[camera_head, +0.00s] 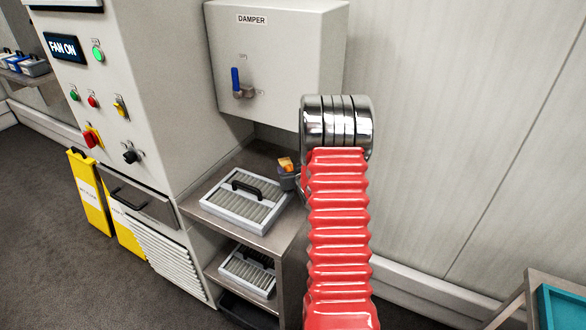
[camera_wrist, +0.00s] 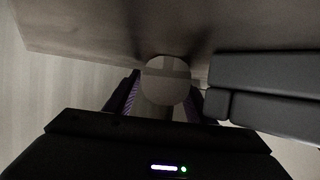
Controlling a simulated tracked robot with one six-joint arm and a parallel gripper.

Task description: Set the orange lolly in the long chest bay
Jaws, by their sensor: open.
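I cannot make out an orange lolly for certain. A small orange item (camera_head: 286,164) sits in or on a dark grey holder (camera_head: 288,180) at the shelf's back right, partly hidden by my arm. No chest with a long bay can be recognised. In the wrist view my gripper (camera_wrist: 160,100) is open, with purple-lined fingers on both sides. A pale grey round shape (camera_wrist: 166,78) with a narrower part below it shows between the fingers. I cannot tell what it is or whether it touches them. In the head view my gripper cannot be made out behind my red arm.
A metal shelf unit (camera_head: 270,240) carries a framed filter with a black handle (camera_head: 245,200), with another filter (camera_head: 248,270) below. A teal tray (camera_head: 560,308) is at lower right. Open floor lies left.

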